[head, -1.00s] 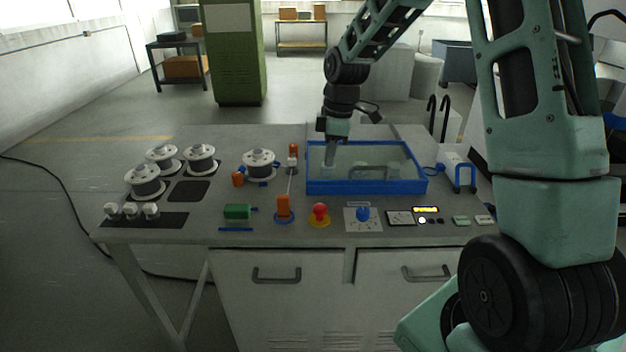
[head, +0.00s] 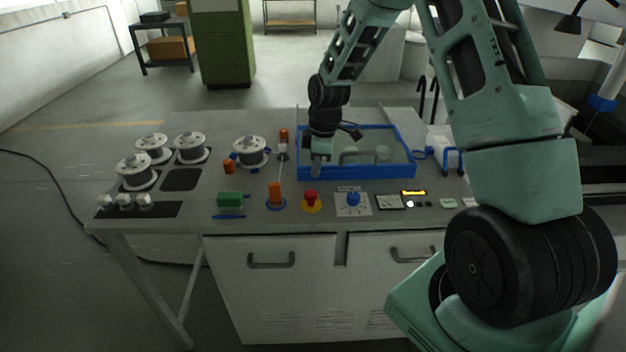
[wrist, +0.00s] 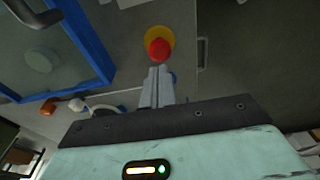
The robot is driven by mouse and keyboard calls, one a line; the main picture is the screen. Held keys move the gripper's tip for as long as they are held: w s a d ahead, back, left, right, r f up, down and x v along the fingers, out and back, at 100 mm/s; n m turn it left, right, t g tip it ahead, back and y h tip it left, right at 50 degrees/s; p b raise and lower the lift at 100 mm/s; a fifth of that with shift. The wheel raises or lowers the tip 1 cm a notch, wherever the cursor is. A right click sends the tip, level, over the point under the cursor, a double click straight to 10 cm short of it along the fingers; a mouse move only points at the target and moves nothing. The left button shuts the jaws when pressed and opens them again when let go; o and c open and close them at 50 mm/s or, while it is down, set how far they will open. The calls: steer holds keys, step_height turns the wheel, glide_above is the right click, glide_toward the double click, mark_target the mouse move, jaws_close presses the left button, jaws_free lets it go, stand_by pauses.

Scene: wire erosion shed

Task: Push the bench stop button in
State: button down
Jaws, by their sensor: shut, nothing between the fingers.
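The bench stop button is a red mushroom head (head: 311,195) on a yellow round base, on the bench's front strip. It also shows in the wrist view as a red cap (wrist: 159,49), just beyond my fingertips. My gripper (head: 317,170) is at the front left of the blue-rimmed tank, above and behind the button in the head view. In the wrist view my gripper (wrist: 157,72) has its fingers together and empty, pointing toward the button. I cannot tell whether the fingertips touch the cap.
The blue-rimmed tank (head: 360,174) stands behind the button. An orange lever (head: 275,192) is to its left, a blue knob (head: 353,198) to its right. White spools (head: 137,170) stand on the bench's left.

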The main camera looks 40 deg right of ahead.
mark_target(312, 193)
steer(key=f, duration=0.2)
steer(key=f+p, duration=0.1)
steer(key=f, duration=0.1)
steer(key=f+p, duration=0.1)
steer(key=shift+w+a+f, duration=0.2)
steer(key=shift+a+f, duration=0.1)
steer(key=shift+f, duration=0.1)
